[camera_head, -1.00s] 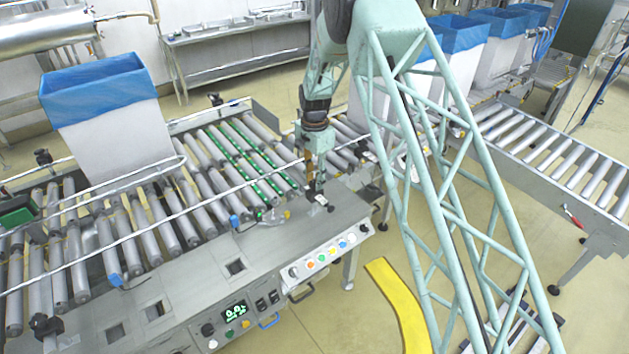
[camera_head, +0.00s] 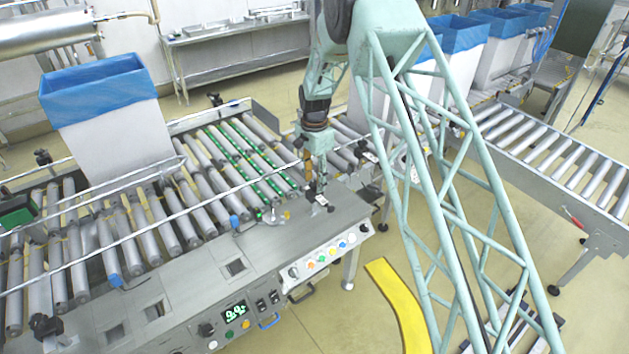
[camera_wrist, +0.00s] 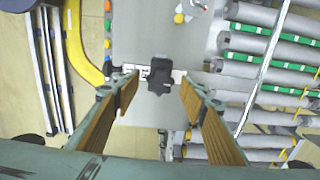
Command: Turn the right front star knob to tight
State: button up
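The right front star knob (camera_wrist: 158,74) is black and stands on the grey machine top, next to a white label strip (camera_wrist: 178,75). In the wrist view it shows between the fingertips of my gripper (camera_wrist: 160,84), with a gap on each side. My gripper is open and empty, its brown-padded fingers reaching toward the knob. In the head view my gripper (camera_head: 315,184) points down over the right front corner of the machine. The knob is small and partly hidden there, and its exact height gap to the fingers cannot be told.
A front panel with coloured buttons (camera_head: 322,258) and a green display (camera_head: 235,312) lies below the corner. Rollers (camera_head: 235,155) and a thin rail run behind. A blue-lined white box (camera_head: 110,130) stands at left. A yellow floor strip (camera_head: 398,305) lies in front.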

jog(key=shift+r, duration=0.1)
notch_tip(320, 180, up, 12)
dwell(1.0)
notch_tip(320, 180, up, 19)
jog(key=n+t, duration=0.1)
jog(key=n, duration=0.1)
send_over(316, 183)
jog(key=s+d, duration=0.8)
jog(key=s, duration=0.2)
jog(key=s+d+r+n+t, duration=0.1)
jog(key=s+d+r+n, duration=0.1)
jog(key=s+d+r, duration=0.4)
jog(key=s+d+r+n, duration=0.1)
jog(key=s+d+r, duration=0.2)
jog(key=s+r, duration=0.55)
jog(key=s+d+r+n+t, duration=0.1)
jog(key=s+d+r, duration=0.1)
jog(key=s, duration=0.8)
jog(key=s+d+r+n, duration=0.1)
jog(key=s+d, duration=0.2)
jog(key=s, duration=0.6)
jog(key=s+d+f+n, duration=0.1)
jog(key=s, duration=0.8)
jog(key=s+d+f+n+t+b, duration=0.1)
jog(key=s+d+f+n, duration=0.1)
jog(key=s, duration=0.8)
jog(key=shift+s, duration=0.25)
